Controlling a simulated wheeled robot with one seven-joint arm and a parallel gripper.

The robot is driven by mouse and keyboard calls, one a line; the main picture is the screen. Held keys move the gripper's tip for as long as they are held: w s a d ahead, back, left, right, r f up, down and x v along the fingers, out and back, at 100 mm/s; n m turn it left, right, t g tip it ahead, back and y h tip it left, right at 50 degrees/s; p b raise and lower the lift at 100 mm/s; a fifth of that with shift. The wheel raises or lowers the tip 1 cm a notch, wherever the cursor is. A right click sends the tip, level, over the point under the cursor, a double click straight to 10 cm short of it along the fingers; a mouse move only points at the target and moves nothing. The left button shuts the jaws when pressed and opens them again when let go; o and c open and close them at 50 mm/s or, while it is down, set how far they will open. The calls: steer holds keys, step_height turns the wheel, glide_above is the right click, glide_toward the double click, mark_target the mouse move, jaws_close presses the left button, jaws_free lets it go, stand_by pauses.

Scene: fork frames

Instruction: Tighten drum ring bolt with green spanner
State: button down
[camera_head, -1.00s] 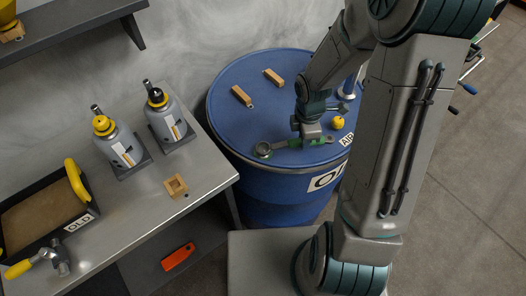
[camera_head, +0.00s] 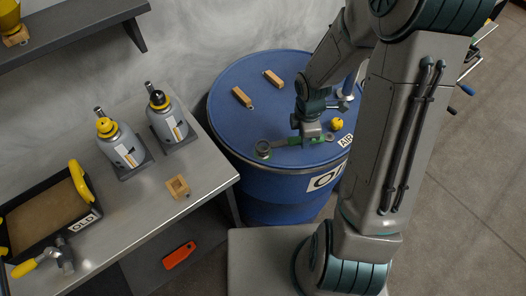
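A blue drum (camera_head: 232,118) stands at the middle of the view, with a ring around its lid and labels reading OIL and AIR. A spanner with a green handle (camera_head: 288,142) lies level over the near edge of the lid. Its grey ring end (camera_head: 263,148) points left and sits at the drum's rim. My gripper (camera_head: 311,138) points down onto the spanner's handle and appears shut on it. The fingertips are small and partly hidden. The ring bolt cannot be made out; the spanner's ring end may cover it.
Two wooden blocks (camera_head: 242,97) and a yellow knob (camera_head: 336,124) sit on the lid. A dark shelf (camera_head: 75,22) hangs above.

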steer(key=shift+r+p, duration=0.95)
steer(key=shift+r, duration=0.25)
step_height(320, 180, up, 4)
steer(key=p, duration=0.4)
steer(key=shift+w+d+r+p, duration=0.15)
steer(key=shift+d+r, duration=0.3)
steer(key=shift+d, duration=0.4)
steer(key=shift+s+d+r+p, duration=0.1)
steer(key=shift+d+r, duration=0.4)
steer(key=shift+d, duration=0.3)
steer(key=shift+w+d+r+p, duration=0.15)
steer(key=shift+d+r, duration=0.3)
steer(key=shift+d, duration=0.4)
